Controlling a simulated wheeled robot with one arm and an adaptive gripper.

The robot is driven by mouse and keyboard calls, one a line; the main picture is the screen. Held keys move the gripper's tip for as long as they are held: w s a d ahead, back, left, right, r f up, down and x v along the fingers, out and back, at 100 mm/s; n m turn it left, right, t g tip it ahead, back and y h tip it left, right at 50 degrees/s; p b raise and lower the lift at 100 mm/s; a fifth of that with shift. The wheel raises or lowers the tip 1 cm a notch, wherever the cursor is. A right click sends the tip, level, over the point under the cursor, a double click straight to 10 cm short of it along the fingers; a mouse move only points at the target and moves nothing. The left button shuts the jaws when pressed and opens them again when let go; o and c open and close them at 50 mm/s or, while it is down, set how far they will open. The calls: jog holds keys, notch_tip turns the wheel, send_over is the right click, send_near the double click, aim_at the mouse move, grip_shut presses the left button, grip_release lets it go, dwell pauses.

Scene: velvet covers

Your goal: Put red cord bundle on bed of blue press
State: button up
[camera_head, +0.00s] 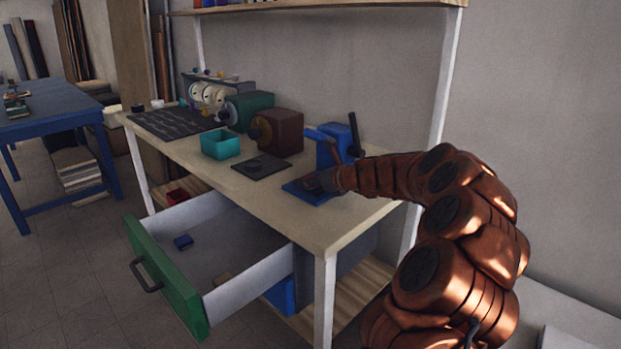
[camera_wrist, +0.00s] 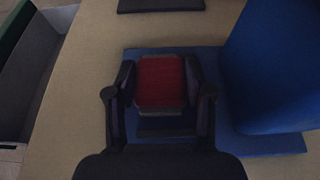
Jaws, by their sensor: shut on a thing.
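The red cord bundle (camera_wrist: 160,80) is between the two fingers of my gripper (camera_wrist: 160,88) in the wrist view, with a finger against each side. The bundle lies over the flat blue bed (camera_wrist: 255,145) of the blue press (camera_wrist: 278,65); I cannot tell whether it touches the bed or is just above it. In the head view, my gripper (camera_head: 324,182) reaches in from the right, low over the bed (camera_head: 303,194), in front of the blue press body (camera_head: 325,151). The bundle is mostly hidden there by my gripper.
A dark flat plate (camera_head: 262,167) lies left of the press on the workbench (camera_head: 262,200). Behind it is a brown machine (camera_head: 283,131); a teal bin (camera_head: 220,145) stands farther left. An open drawer (camera_head: 215,240) with a green front juts out below the bench.

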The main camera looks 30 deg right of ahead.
jog(key=shift+f, duration=0.2)
jog(key=o, duration=1)
jog(key=shift+d, duration=0.1)
jog(key=shift+r, duration=0.65)
jog(key=p+v, duration=0.1)
jog(key=v, duration=1.1)
jog(key=shift+p, duration=0.3)
